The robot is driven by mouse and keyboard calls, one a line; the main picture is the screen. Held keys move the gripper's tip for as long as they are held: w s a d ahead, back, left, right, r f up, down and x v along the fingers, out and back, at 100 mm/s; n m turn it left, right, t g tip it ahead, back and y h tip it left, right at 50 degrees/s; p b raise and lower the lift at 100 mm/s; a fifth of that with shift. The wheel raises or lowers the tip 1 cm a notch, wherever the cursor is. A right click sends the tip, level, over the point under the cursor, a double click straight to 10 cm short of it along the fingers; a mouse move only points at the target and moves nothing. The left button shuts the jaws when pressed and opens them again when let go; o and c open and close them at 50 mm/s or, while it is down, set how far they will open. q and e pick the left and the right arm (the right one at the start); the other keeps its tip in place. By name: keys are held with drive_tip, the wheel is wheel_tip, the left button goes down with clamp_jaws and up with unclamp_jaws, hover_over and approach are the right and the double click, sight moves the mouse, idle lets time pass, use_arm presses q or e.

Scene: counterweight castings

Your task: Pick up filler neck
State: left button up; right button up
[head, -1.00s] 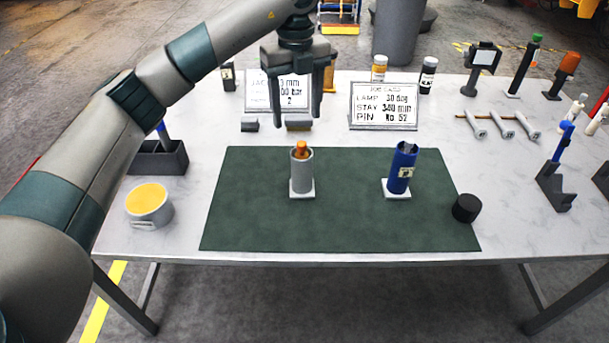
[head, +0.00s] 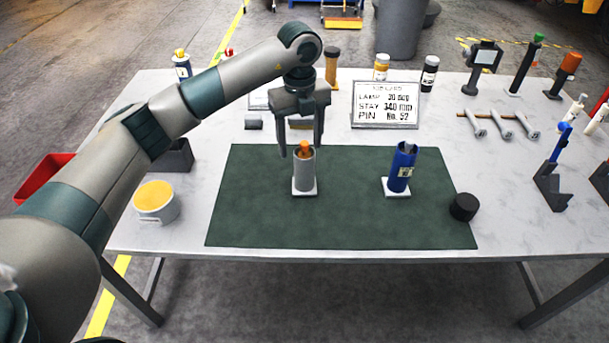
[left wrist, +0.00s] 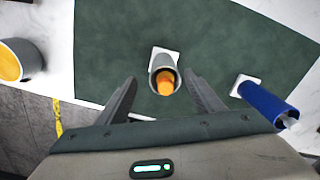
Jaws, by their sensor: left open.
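An orange piece (head: 304,150) sticks up out of a grey cylinder (head: 304,172) standing upright on a small white base on the green mat. No label marks either as the filler neck. In the left wrist view the orange piece (left wrist: 165,84) sits inside the cylinder's open mouth. My left gripper (head: 301,149) points down at the cylinder's top, open and empty. Its fingertips (left wrist: 161,77) show to either side of the cylinder in the wrist view, with no contact visible. A blue cylinder (head: 401,172) stands on another white base to the right. My right gripper is out of view.
The green mat (head: 250,215) is mostly bare. A yellow-topped tub (head: 156,204) stands left of it and a black cylinder (head: 463,207) at its right edge. A printed sign (head: 386,104) stands behind. Tools and holders (head: 552,188) fill the right side.

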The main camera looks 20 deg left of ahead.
sight(304, 167)
use_arm(q)
wheel_tip(304, 167, down, 2)
drive_tip(key=shift+f+p, duration=0.25)
drive_tip(key=shift+p, duration=0.1)
drive_tip(key=shift+f, duration=0.6)
drive_tip(key=shift+d+f+p, duration=0.15)
drive_tip(key=shift+f+p, duration=0.15)
drive_tip(key=shift+p, duration=0.2)
drive_tip(key=f+p, duration=0.1)
drive_tip(key=f, duration=0.1)
drive_tip(key=f+p, duration=0.1)
drive_tip(key=shift+d+f, duration=0.35)
drive_tip(key=shift+d, duration=0.05)
drive_tip(key=shift+f, duration=0.45)
drive_tip(key=shift+c, duration=0.4)
drive_tip(key=c, duration=1.4)
drive_tip(key=shift+o, duration=0.4)
drive_tip(key=shift+r, duration=0.15)
